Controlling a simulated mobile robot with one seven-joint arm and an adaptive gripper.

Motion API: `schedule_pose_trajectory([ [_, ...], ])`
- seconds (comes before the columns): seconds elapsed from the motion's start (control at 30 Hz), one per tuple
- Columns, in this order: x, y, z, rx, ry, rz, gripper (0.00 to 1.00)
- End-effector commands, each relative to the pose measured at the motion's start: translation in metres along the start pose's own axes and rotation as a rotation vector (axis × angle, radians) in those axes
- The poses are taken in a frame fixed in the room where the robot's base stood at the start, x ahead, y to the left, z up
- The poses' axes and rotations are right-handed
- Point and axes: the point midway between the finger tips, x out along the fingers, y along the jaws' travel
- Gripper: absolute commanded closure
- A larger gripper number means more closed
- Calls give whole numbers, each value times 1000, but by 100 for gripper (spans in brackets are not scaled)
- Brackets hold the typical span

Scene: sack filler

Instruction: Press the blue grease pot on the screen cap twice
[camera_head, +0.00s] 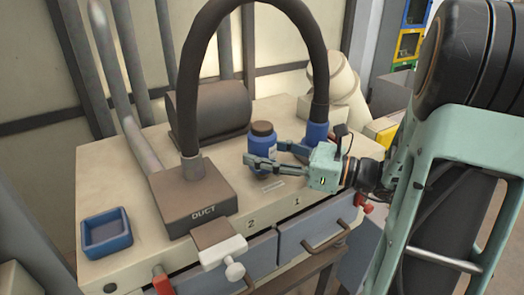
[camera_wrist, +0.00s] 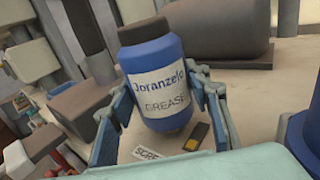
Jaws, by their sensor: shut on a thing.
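The blue grease pot (camera_head: 262,143) has a dark brown lid and stands roughly upright above the bench top. In the wrist view the pot (camera_wrist: 152,75) shows a white label reading GREASE. My gripper (camera_head: 262,163) reaches in from the right and is shut on the pot. In the wrist view its blue fingers (camera_wrist: 162,108) flank the pot's lower body. A label starting "SCRE" (camera_wrist: 148,154) lies on the bench just in front of the pot. I cannot make out the screen cap itself. The pot hides what is directly under it, so contact there cannot be told.
A black hose arches from the brown DUCT box (camera_head: 200,195) to a blue collar (camera_head: 316,134) right of the pot. A dark cylinder (camera_head: 212,112) lies behind. A blue tray (camera_head: 107,233) sits at front left. A black and yellow piece (camera_wrist: 196,137) lies near the label.

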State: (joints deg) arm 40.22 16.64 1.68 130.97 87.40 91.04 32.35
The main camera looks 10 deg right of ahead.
Motion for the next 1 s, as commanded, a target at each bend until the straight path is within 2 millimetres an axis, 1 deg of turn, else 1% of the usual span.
schedule_pose_trajectory([
  [0.63,0,0,-9,0,0,0,90],
  [0.77,0,0,-8,1,0,0,90],
  [1.0,0,0,2,1,0,0,90],
])
